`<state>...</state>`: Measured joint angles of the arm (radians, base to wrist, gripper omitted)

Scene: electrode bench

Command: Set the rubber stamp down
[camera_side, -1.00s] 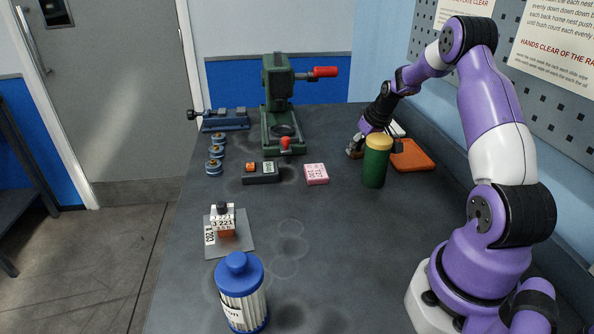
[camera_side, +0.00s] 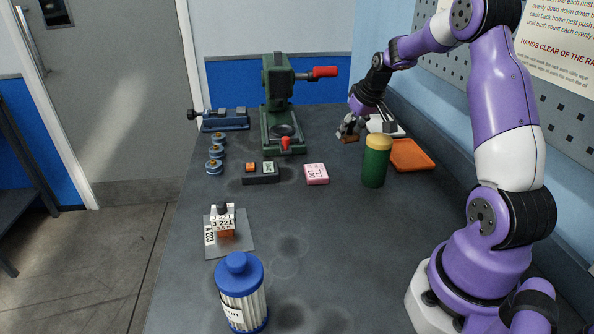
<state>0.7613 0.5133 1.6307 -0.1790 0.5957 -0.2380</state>
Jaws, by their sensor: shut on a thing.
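My gripper (camera_side: 351,127) is at the far right of the bench, behind the green canister and left of the white pad. It is shut on a small brown block, which I take to be the rubber stamp (camera_side: 349,138). The stamp's brown lower part shows beneath the fingers; its upper part is hidden by them. It appears to be held just above the bench top, but I cannot tell the gap exactly.
The green canister (camera_side: 376,165) with a yellow lid, an orange tray (camera_side: 411,154) and a white pad (camera_side: 384,127) are close by. A green press (camera_side: 279,105), pink block (camera_side: 316,174) and small dark device (camera_side: 260,178) stand left.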

